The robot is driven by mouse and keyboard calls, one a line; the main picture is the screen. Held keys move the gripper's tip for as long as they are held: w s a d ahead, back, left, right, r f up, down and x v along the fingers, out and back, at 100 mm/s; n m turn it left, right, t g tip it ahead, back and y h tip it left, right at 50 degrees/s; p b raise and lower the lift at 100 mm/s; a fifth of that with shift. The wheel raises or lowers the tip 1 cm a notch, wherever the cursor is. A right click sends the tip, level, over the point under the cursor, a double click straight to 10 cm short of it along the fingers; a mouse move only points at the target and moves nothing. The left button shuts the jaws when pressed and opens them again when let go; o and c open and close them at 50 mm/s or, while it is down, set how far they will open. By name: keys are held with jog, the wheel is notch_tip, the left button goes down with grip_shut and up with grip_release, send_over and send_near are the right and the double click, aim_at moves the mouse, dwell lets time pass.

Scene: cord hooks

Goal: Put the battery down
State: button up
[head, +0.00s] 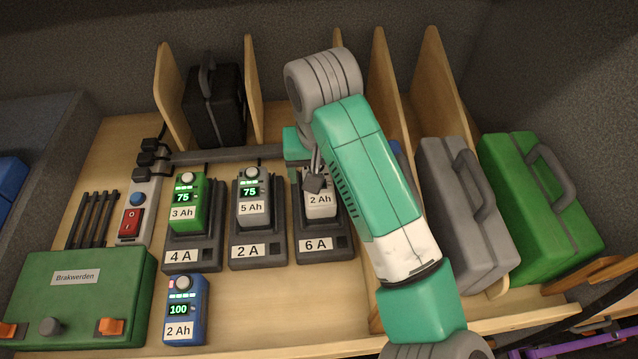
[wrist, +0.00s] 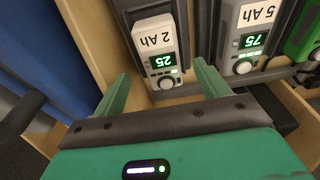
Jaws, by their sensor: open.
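A white battery (head: 319,207) marked 2 Ah sits in the charger marked 6 A (head: 322,246). In the wrist view this white battery (wrist: 153,40) shows a green 25 on its display. My gripper (wrist: 163,85) is open, its two green fingers apart at either side of the battery's near end. I cannot tell whether they touch it. In the head view my arm and gripper partly cover the battery's top. A green 3 Ah battery (head: 186,212) sits in the 4 A charger (head: 192,253). A grey 5 Ah battery (head: 253,208) sits in the 2 A charger (head: 258,250).
A blue 2 Ah battery (head: 185,318) reading 100 lies in front of the chargers. A green case (head: 80,295), a power strip (head: 140,205) and black rods (head: 92,218) are left. Wooden dividers (head: 440,80), a grey case (head: 460,215) and a green case (head: 535,200) stand right.

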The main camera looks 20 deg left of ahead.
jog(key=r, duration=0.5)
jog(key=shift+s+d+r, duration=0.2)
jog(key=shift+s, duration=0.15)
jog(key=w+a+r+n+t+y, duration=0.1)
jog(key=a+r+t+y, duration=0.5)
jog(key=a+r, duration=0.15)
notch_tip(320, 180, up, 8)
jog(key=d+t+y, duration=0.2)
jog(key=t, duration=0.3)
jog(key=s+d+r+m+t+h+p, duration=0.1)
jog(key=s+d+r+m+t+h, duration=0.2)
jog(key=s+d+r+t, duration=0.3)
jog(key=s+d+r+m+t+h+p, duration=0.2)
jog(key=s+d+r+m+t+h, duration=0.2)
jog(key=d+r, duration=0.7)
jog(key=s+d+t+h, duration=0.1)
jog(key=s+d+t, duration=0.1)
jog(key=s+d, duration=0.1)
jog(key=shift+s+d+t, duration=0.25)
jog(key=shift+d+t, duration=0.05)
jog(key=shift+d, duration=0.2)
